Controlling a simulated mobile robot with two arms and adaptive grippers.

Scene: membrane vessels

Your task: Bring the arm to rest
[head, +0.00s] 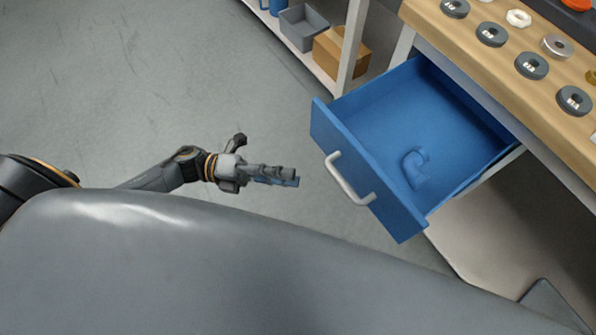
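My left arm comes in from the left, and its gripper (285,176) hangs over the grey floor. It is to the left of the blue drawer's handle (349,180), with a visible gap between them. The fingers are seen edge-on, so I cannot tell whether they are open or shut. Some blue shows along the fingertips; I cannot tell whether it is part of the fingers. My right gripper is out of view.
A blue drawer (368,165) stands pulled out from under a wooden bench (500,62). A blue elbow-shaped piece (413,167) lies inside. Several dark discs (531,66) stand on the bench. A shelf holds a grey bin (303,27) and a cardboard box (340,54). Floor left is clear.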

